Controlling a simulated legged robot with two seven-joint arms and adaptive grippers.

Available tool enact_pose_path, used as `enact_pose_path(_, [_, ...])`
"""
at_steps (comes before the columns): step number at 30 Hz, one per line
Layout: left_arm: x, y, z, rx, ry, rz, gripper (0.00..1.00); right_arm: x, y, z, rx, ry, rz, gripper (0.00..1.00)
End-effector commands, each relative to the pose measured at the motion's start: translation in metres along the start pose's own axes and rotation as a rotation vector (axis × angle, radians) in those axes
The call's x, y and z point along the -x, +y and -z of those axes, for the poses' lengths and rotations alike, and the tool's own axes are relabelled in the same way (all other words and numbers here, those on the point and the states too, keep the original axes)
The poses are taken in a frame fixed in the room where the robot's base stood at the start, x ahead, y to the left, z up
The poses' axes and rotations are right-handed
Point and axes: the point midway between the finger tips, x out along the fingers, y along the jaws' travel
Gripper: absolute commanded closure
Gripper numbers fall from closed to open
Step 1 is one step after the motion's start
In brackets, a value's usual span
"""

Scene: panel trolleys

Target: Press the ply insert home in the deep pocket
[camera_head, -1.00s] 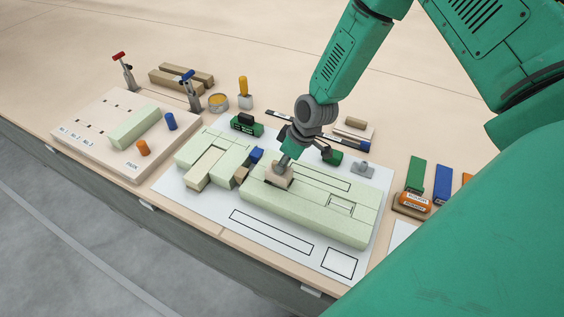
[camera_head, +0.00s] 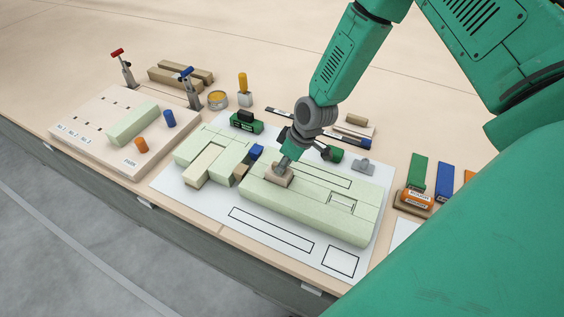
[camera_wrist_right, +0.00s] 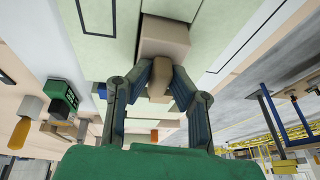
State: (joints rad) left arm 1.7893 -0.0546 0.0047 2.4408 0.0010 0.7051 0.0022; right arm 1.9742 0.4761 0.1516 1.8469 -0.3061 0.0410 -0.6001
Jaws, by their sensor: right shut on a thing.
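My right gripper (camera_head: 286,162) is shut on the narrow stem of a tan wooden block (camera_head: 279,176). The block stands on the left part of a pale green panel (camera_head: 310,215) and seems to touch its top. In the right wrist view the two fingers (camera_wrist_right: 160,78) close on the stem from both sides, with the wider block (camera_wrist_right: 164,38) beyond. Whether this block is the ply insert, or covers an insert and the deep pocket, I cannot tell. A rectangular recess or outline (camera_head: 341,203) shows on the panel's right half. My left gripper is not in view.
A second pale green panel (camera_head: 208,150) with a pale strip lies to the left. A blue-capped piece (camera_head: 256,152) stands close beside my gripper. A peg board (camera_head: 88,128), clamps and a tin (camera_head: 217,100) stand further left. Coloured blocks (camera_head: 417,172) stand right. The white sheet's front is clear.

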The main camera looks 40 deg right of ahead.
Motion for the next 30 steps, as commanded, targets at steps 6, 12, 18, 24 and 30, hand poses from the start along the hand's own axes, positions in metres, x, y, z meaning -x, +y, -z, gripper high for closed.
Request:
enact_pose_path(6, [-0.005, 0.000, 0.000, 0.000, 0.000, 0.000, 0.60, -0.006, 0.001, -0.002, 0.000, 0.000, 0.000, 1.00])
enact_pose_path(12, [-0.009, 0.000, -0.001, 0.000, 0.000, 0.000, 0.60, -0.011, 0.001, -0.004, 0.000, 0.001, 0.000, 1.00])
enact_pose_path(18, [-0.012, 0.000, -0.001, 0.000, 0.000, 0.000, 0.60, -0.015, 0.002, -0.005, 0.000, 0.001, 0.000, 1.00])
enact_pose_path(24, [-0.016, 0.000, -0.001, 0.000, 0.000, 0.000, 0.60, -0.020, 0.002, -0.007, 0.000, 0.001, 0.000, 1.00])
enact_pose_path(30, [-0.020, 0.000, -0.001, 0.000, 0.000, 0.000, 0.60, -0.025, 0.003, -0.009, 0.000, 0.001, -0.001, 1.00])
